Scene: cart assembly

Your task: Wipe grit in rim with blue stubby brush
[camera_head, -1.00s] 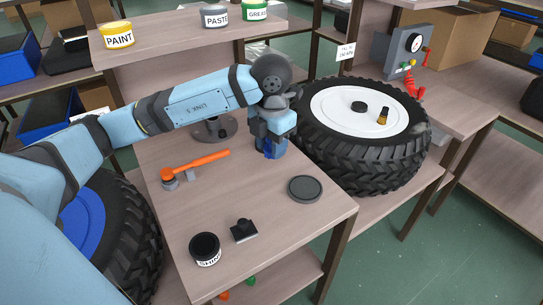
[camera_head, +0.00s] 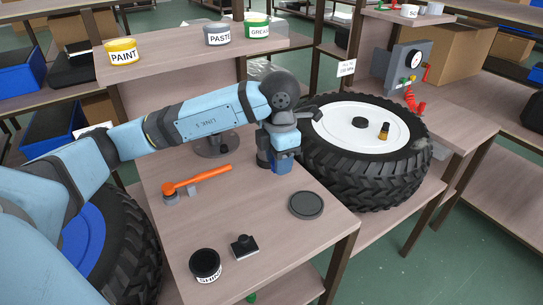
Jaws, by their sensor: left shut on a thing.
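My left gripper (camera_head: 281,150) is over the back right edge of the table, beside the large tyre (camera_head: 350,175). It is shut on a dark blue thing (camera_head: 282,166), which looks like the blue stubby brush; the gripper hides most of it, and I see no bristles. The brush is near the tabletop; I cannot tell whether it touches it. The white rim (camera_head: 335,130) lies face up inside the tyre, right of the gripper and apart from it. I cannot make out grit on the rim. My right gripper is not in view.

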